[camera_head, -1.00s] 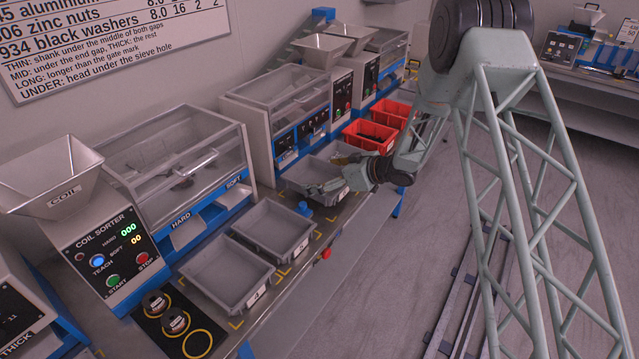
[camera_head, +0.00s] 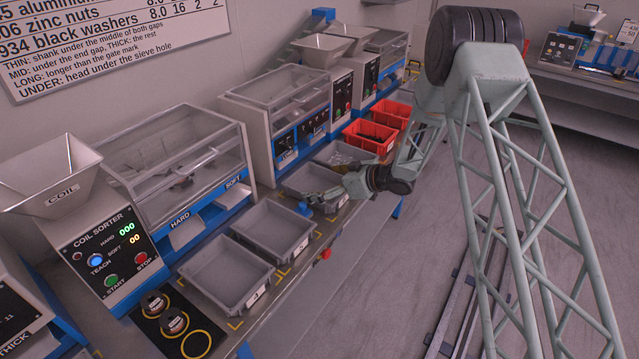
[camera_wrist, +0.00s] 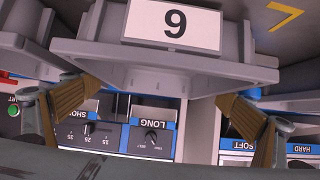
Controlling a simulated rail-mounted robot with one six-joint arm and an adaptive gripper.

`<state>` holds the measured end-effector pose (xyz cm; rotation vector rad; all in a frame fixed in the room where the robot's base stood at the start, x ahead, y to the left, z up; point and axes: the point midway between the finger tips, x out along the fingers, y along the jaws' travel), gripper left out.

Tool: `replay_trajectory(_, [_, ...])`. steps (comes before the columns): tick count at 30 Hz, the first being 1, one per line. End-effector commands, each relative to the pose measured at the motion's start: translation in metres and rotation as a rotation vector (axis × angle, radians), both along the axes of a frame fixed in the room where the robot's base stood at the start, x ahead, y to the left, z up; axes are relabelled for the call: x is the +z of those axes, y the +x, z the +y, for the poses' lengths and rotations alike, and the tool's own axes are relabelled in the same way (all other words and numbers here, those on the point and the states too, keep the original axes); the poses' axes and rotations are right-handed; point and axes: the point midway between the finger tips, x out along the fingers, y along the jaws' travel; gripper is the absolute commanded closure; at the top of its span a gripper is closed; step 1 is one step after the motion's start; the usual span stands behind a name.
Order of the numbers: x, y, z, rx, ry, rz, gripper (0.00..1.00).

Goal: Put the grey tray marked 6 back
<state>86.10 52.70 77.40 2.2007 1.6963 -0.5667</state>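The grey tray marked 6 (camera_head: 303,181) sits on the bench in the row of grey trays, in front of the machine with blue panels. Its label is upside down in the wrist view, where the tray's wall (camera_wrist: 160,60) fills the top middle.
Grey trays 5 (camera_head: 250,216) and 4 (camera_head: 205,262) stand to the left, empty. Another grey tray (camera_head: 330,149) and red bins (camera_head: 357,133) stand to the right. A blue knob (camera_head: 304,208) is beside tray 6.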

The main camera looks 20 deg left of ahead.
Motion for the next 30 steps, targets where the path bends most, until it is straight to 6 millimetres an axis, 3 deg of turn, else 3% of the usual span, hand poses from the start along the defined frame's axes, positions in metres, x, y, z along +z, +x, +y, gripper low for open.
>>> replay_trajectory(9, [0.004,0.000,0.000,0.000,0.000,0.000,0.00])
replay_trajectory(14, [0.008,-0.002,-0.009,0.000,0.000,0.001,0.00])
replay_trajectory(30, [0.045,-0.017,-0.071,-0.002,0.000,0.000,0.00])
